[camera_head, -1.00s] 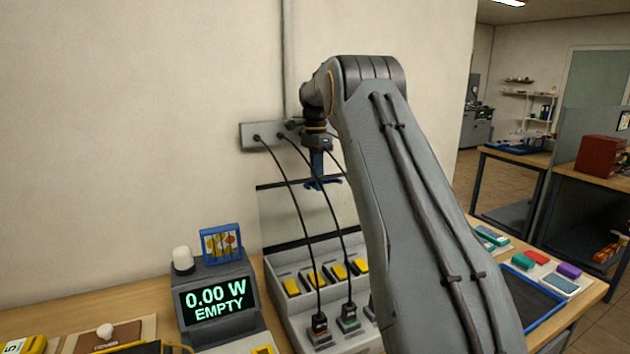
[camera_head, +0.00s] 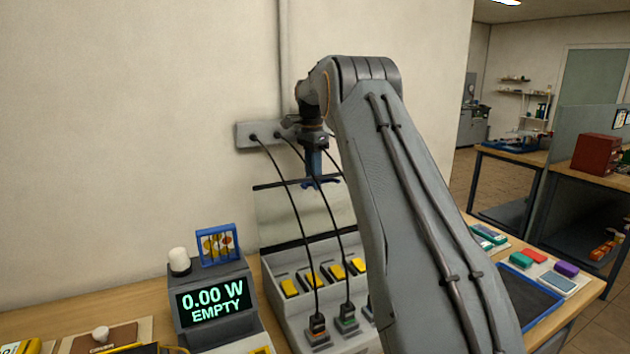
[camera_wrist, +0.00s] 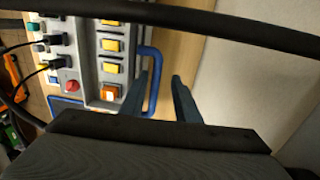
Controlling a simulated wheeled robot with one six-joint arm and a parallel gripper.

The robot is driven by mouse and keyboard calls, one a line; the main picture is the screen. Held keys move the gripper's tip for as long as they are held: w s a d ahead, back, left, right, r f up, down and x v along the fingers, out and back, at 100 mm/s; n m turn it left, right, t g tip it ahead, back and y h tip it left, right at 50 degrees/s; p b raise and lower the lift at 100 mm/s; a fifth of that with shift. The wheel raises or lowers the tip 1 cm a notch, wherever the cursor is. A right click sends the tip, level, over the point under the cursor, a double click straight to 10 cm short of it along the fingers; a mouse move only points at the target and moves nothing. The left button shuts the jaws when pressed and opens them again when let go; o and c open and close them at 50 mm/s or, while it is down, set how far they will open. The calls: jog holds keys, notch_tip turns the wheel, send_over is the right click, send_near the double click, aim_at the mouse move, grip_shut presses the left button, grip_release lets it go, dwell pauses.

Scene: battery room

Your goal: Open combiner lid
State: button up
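The combiner (camera_head: 285,318) is a pale grey sloped box with a row of yellow switches and plugged black cables. Its clear lid (camera_head: 275,215) stands raised at the back against the wall side, with a dark top edge. My gripper (camera_head: 318,184) points down by the lid's top edge, partly hidden by my arm. In the wrist view my gripper (camera_wrist: 160,78) has its two fingers apart. A blue bar handle (camera_wrist: 153,75) shows near the left finger; I cannot tell whether they touch. The combiner also shows in the wrist view with yellow switches and a red knob (camera_wrist: 72,86).
Black cables hang from a wall outlet box (camera_head: 262,133) past my gripper to the combiner. A display reading 0.00 W EMPTY (camera_head: 215,302) stands to the left. A dark tray (camera_head: 533,300) and several coloured blocks lie at the right. My arm hides the combiner's right part.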

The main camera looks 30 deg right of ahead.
notch_tip(320, 180, up, 7)
jog(key=b, duration=0.2)
jog(key=shift+w+r, duration=0.2)
jog(key=shift+w, duration=0.05)
jog(key=shift+d, duration=0.15)
dwell(0.4)
